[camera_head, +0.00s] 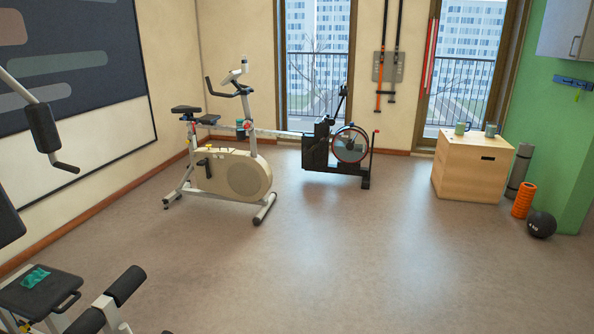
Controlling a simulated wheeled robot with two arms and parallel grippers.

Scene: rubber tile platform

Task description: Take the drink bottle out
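Two greenish cup-like containers, one on the left (460,128) and one on the right (490,130), stand on top of a wooden box (470,170) at the right. Neither of my grippers is in view.
A rowing machine (340,150) stands by the windows. A foam roller (523,200) and black ball (541,224) are beside the box. Padded gym equipment (105,300) and a teal cloth (35,277) are at lower left. The central floor is clear.

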